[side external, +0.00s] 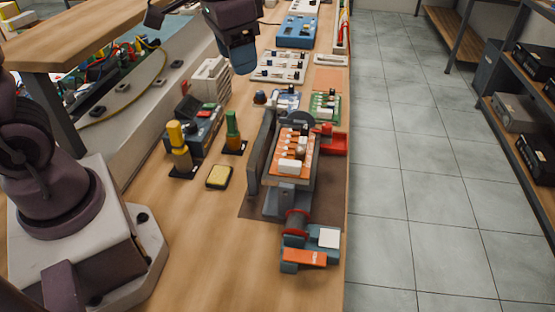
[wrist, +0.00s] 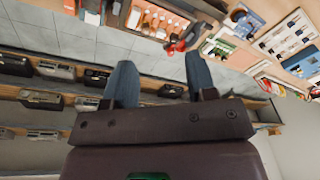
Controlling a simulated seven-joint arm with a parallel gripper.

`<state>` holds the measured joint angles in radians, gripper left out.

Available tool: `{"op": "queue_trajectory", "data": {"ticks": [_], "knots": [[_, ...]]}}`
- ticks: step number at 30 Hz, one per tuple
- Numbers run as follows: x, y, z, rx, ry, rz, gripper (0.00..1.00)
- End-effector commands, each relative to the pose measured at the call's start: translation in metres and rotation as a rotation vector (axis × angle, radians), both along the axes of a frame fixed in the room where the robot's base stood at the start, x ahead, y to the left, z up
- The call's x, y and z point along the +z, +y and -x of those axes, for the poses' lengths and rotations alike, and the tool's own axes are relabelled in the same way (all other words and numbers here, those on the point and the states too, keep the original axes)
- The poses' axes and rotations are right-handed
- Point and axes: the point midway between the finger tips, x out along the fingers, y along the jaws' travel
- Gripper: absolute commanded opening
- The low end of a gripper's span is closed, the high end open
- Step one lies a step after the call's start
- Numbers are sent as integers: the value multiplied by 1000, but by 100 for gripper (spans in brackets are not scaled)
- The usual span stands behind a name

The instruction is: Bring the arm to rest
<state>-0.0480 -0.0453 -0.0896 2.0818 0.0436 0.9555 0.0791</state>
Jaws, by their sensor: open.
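My gripper (wrist: 160,70) shows in the wrist view with two blue-grey fingers spread apart and nothing between them. It is in the air, clear of the bench items beyond its fingertips. In the side view, dark purple parts of my arm hang over the far part of the workbench (side external: 220,240), ending in a blue-grey part. The fingers cannot be made out clearly there. My arm's base stands at the left of that view.
A vise-like fixture holds an orange board (side external: 292,150) near the bench's right edge. Shelves (side external: 520,110) stand across the tiled floor. The front bench surface is largely clear.

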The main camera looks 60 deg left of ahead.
Motion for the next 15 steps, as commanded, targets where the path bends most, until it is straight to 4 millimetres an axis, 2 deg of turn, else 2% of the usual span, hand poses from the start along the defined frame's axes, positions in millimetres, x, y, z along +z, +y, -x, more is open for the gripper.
{"op": "queue_trajectory", "data": {"ticks": [1, 3, 9, 12, 15], "knots": [[7, 1, 20, 30, -34, 5, 52], [13, 4, 44, 73, -78, 18, 52], [19, 7, 101, 134, -202, 57, 52], [23, 8, 116, 139, -256, 70, 52], [31, 8, 122, 136, -307, 77, 52]]}}
